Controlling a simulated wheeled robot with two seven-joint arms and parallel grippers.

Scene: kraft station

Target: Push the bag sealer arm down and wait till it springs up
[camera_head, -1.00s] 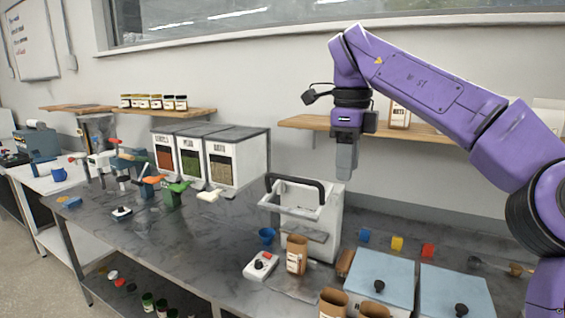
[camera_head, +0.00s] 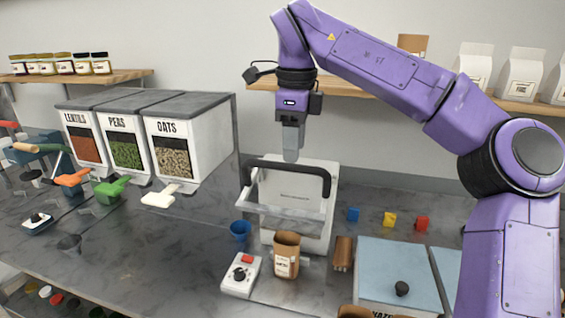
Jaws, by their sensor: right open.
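The bag sealer (camera_head: 322,190) is a white upright unit on the grey counter, right of the picture's middle. Its arm (camera_head: 290,168) has a black U-shaped handle and stands raised in front of the body. My right gripper (camera_head: 291,156) points down just above the handle bar, its grey fingers overlapping the top of the sealer in the picture. I cannot tell whether the fingers touch the handle. The gripper is open and holds nothing visible. My left gripper is not in view.
In front of the sealer stand a brown kraft bag (camera_head: 286,255), a blue cup (camera_head: 240,231) and a white control box (camera_head: 241,273). Bins of lentils, peas and oats (camera_head: 200,135) stand to the left. Small coloured blocks (camera_head: 389,219) and a blue-lidded box (camera_head: 392,262) lie to the right.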

